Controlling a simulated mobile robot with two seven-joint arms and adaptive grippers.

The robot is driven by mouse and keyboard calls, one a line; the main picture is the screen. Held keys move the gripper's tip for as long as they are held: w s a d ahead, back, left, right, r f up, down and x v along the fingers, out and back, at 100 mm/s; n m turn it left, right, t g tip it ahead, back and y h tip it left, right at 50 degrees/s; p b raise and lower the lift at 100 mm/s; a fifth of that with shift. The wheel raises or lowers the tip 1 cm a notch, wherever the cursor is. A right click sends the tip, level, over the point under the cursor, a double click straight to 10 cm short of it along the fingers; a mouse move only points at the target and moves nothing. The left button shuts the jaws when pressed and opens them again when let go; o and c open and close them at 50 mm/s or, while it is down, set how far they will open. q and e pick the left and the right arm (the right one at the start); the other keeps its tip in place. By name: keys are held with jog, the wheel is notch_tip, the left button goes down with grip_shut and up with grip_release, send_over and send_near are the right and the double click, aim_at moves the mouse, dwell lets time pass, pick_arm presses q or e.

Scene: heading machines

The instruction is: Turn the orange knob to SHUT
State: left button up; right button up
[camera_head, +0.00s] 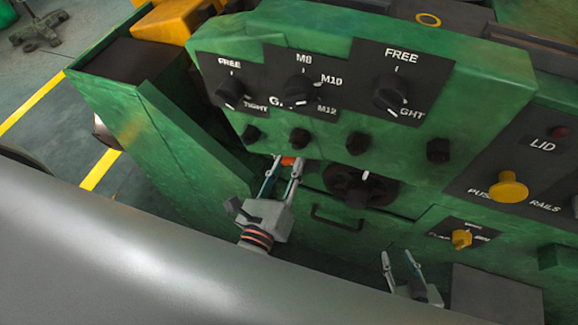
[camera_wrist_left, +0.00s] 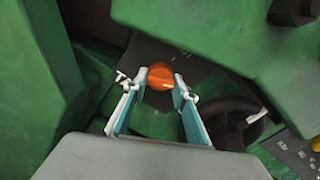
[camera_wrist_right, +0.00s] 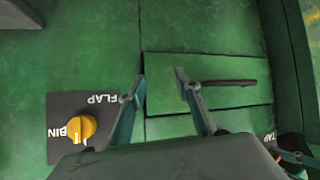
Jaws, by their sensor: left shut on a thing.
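The orange knob (camera_wrist_left: 160,77) sits on a dark plate on the green machine, between my left fingertips. In the head view only a bit of the orange knob (camera_head: 288,161) shows, below the row of small black knobs. My left gripper (camera_wrist_left: 160,80) is shut on it, one finger on each side. White lettering shows left of the knob, mostly hidden by a finger, so I cannot read the knob's setting. My right gripper (camera_head: 402,256) is open and empty, in front of the lower panel. Its fingers also show apart in the right wrist view (camera_wrist_right: 160,80).
A yellow knob (camera_wrist_right: 82,127) on a FLAP/BIN plate is near my right gripper. A drawer handle (camera_head: 336,218) and a black handwheel (camera_head: 360,186) are to the right of my left gripper. A yellow push button (camera_head: 508,187) stands out farther right.

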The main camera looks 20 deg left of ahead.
pick_arm(q)
jog(key=n+b, duration=0.8)
jog(key=n, duration=0.4)
pick_arm(e)
notch_tip(320, 180, down, 7)
jog(key=d, duration=0.1)
jog(key=shift+s+d+f, duration=0.15)
jog(key=shift+s+d, duration=0.05)
jog(key=shift+d, duration=0.05)
pick_arm(q)
jog(key=shift+r, duration=0.1)
pick_arm(e)
jog(key=shift+w+r, duration=0.25)
jog(key=shift+r, duration=0.05)
pick_arm(q)
jog(key=o, duration=1.1)
pick_arm(e)
jog(key=shift+a+f, duration=0.1)
